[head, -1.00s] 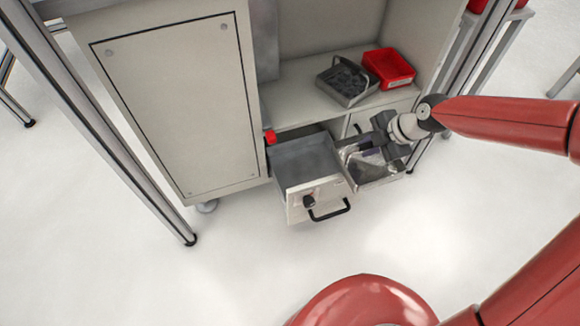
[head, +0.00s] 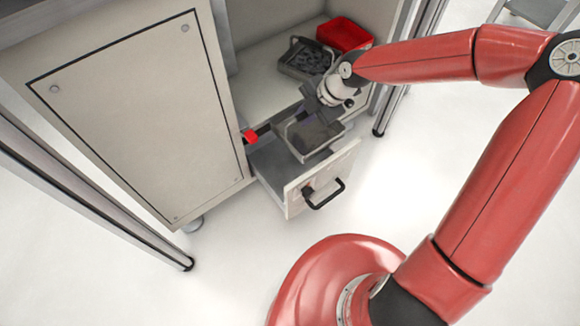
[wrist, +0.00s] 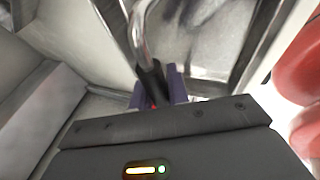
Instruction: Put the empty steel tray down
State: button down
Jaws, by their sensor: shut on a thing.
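The steel tray (head: 325,147) is in the head view, over the open drawer (head: 272,160) and near the shelf's front edge. Its inside looks grey and empty, though my gripper hides part of it. My gripper (head: 312,112) is shut on the tray's handle. In the wrist view, my purple fingertips (wrist: 158,92) close around the handle's dark grip (wrist: 150,78), and the tray (wrist: 200,40) shows beyond. The tray appears held above the drawer; the exact gap is unclear.
On the cabinet shelf (head: 262,98) stand another grey tray (head: 300,58) with dark parts and a red bin (head: 345,33). The shelf's left part is bare. The drawer front has a black handle (head: 325,195).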

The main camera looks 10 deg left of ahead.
aim_at(302, 131)
notch_tip(302, 131, down, 6)
jog(key=b, duration=0.4)
jog(key=shift+r, duration=0.15)
notch_tip(302, 131, down, 13)
jog(key=b, duration=0.3)
jog(key=a+b, duration=0.1)
jog(key=a, duration=0.1)
jog(key=a+f, duration=0.1)
jog(key=a, duration=0.1)
jog(key=shift+w+f+b, duration=0.1)
jog(key=shift+f+b, duration=0.1)
jog(key=shift+b, duration=0.2)
jog(key=shift+f, duration=0.15)
jog(key=c, duration=1.3)
grip_release()
jog(key=shift+c, duration=0.2)
